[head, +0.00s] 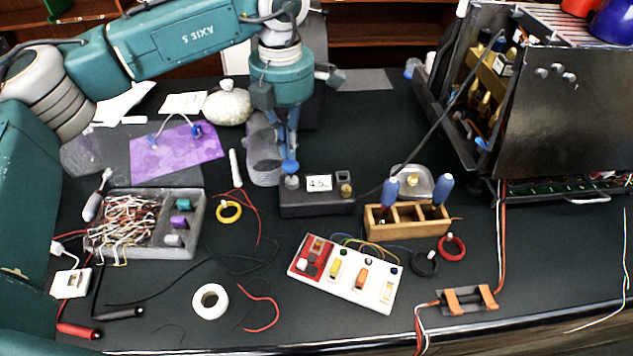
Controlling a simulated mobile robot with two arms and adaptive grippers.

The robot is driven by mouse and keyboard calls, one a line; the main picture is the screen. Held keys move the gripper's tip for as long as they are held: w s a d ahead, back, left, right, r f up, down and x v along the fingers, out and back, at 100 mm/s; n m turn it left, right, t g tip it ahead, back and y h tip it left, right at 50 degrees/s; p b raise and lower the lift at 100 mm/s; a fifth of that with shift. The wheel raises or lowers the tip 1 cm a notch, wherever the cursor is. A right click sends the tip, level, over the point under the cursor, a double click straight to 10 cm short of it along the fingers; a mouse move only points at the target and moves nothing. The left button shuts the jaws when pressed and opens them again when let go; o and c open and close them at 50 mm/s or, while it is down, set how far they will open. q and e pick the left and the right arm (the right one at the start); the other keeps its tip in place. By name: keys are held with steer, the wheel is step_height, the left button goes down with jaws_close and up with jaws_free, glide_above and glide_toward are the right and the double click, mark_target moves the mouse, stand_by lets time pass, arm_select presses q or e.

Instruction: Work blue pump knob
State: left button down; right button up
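A bright blue rounded piece (290,166), possibly the pump knob, shows just above a grey knob on the left end of a dark box (318,207) with a small "4.5" display. My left gripper (289,152) points straight down over this end of the box. Its narrow blue-grey fingers come close together at the blue piece. I cannot tell whether they grip it or only touch it. Another small blue piece (197,131) sits with a clear tube on the purple mat (165,158). My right gripper is not in view.
A wooden holder (407,231) with blue-handled tools stands right of the box. A white switch panel (345,284) lies in front. A grey parts tray (153,247) is at left. The open brewer housing (562,110) stands at right. Loose wires and tape lie around.

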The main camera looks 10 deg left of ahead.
mark_target(290, 163)
arm_select(q)
steer(key=shift+f, duration=0.15)
steer(key=shift+f+b, duration=1.55)
steer(key=shift+f, duration=0.35)
steer(key=shift+r+p, duration=1.05)
steer(key=shift+r, duration=0.95)
